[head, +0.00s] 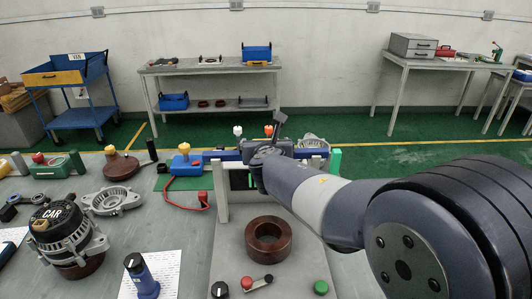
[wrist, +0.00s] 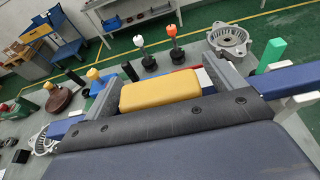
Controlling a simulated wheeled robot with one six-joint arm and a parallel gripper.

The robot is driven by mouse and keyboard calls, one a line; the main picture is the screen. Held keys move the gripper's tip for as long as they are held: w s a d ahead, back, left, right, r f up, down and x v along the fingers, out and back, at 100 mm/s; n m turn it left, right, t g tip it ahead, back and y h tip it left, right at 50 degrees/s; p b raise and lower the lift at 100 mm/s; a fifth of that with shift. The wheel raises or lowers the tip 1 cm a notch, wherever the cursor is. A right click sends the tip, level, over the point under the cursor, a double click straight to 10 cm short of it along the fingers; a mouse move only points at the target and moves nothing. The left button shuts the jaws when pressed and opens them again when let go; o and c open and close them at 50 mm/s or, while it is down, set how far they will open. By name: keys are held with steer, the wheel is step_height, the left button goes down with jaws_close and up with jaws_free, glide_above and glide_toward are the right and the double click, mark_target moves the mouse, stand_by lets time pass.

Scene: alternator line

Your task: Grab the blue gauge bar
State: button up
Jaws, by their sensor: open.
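The blue gauge bar (head: 221,155) lies level across a pale upright frame (head: 223,178) on the bench; my gripper and wrist hide its middle in the head view. In the wrist view its right end (wrist: 296,80) and left end (wrist: 66,126) show on either side of my gripper. A yellow block (wrist: 160,91), seemingly the bar's middle grip, sits between the jaws. My gripper (wrist: 168,84) is open, with one finger beyond each end of the yellow block. I cannot tell whether the fingers touch it. My gripper also shows in the head view (head: 264,168).
A brown ring (head: 268,241) and a control panel with knobs lie in front of the frame. An alternator (head: 62,236) stands left. Upright tools with white (wrist: 137,41) and orange (wrist: 173,31) heads stand behind. A green block (wrist: 271,56) is near the bar's right end.

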steer(key=c, duration=1.3)
steer(key=shift+r, duration=0.1)
steer(key=shift+c, duration=0.4)
